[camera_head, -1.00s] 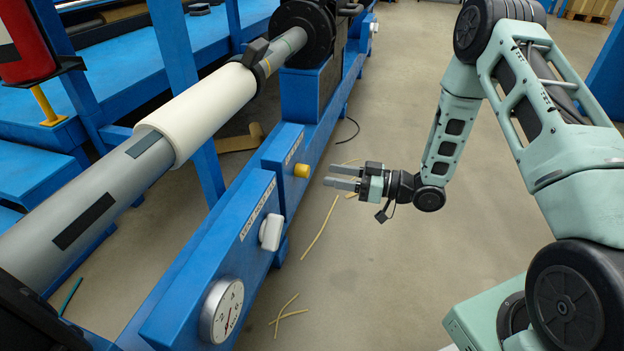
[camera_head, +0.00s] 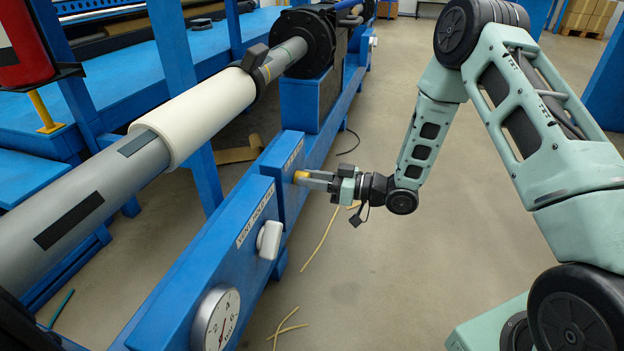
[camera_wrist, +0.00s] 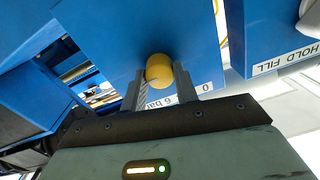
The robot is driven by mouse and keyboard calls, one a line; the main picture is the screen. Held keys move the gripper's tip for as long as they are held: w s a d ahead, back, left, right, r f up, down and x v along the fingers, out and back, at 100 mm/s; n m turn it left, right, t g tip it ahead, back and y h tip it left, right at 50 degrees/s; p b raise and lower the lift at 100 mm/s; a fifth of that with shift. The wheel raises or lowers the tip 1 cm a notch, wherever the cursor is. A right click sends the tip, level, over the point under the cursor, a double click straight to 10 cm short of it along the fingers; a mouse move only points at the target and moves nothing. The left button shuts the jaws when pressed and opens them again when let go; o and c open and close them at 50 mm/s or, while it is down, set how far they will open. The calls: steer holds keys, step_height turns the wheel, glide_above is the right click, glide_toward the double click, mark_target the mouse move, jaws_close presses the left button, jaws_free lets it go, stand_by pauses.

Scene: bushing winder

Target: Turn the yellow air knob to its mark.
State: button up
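The yellow air knob (camera_head: 300,177) sits on the blue panel of the winder's side rail. My gripper (camera_head: 304,179) is at the knob, coming from the right, with its fingers around it. In the wrist view the round yellow knob (camera_wrist: 159,69) sits between the two fingertips (camera_wrist: 160,78), which appear to touch both its sides. A thin dark line shows on the knob's face. A scale on the panel reads "0" and "6 bar" near the fingers, partly covered. The mark itself cannot be made out.
A white knob (camera_head: 269,240) and a round dial gauge (camera_head: 216,320) are on the neighbouring panel, nearer the camera. A grey shaft with a white sleeve (camera_head: 193,121) runs above the rail.

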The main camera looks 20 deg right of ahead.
steer(key=shift+r+m+p, duration=0.1)
steer(key=shift+m+p, duration=0.2)
steer(key=shift+p, duration=0.3)
steer(key=shift+s+f+m+t+p, duration=0.15)
steer(key=shift+m+p, duration=2.2)
steer(key=shift+m, duration=2.1)
steer(key=shift+w+f+m+t+p, duration=0.1)
steer(key=shift+f+m+t+p, duration=0.1)
steer(key=shift+m+p, duration=3.15)
steer(key=shift+s+f+m+t+p, duration=0.15)
steer(key=shift+m+p, duration=1.15)
steer(key=shift+m, duration=4.2)
steer(key=o, duration=1)
steer(key=shift+w+r, duration=0.1)
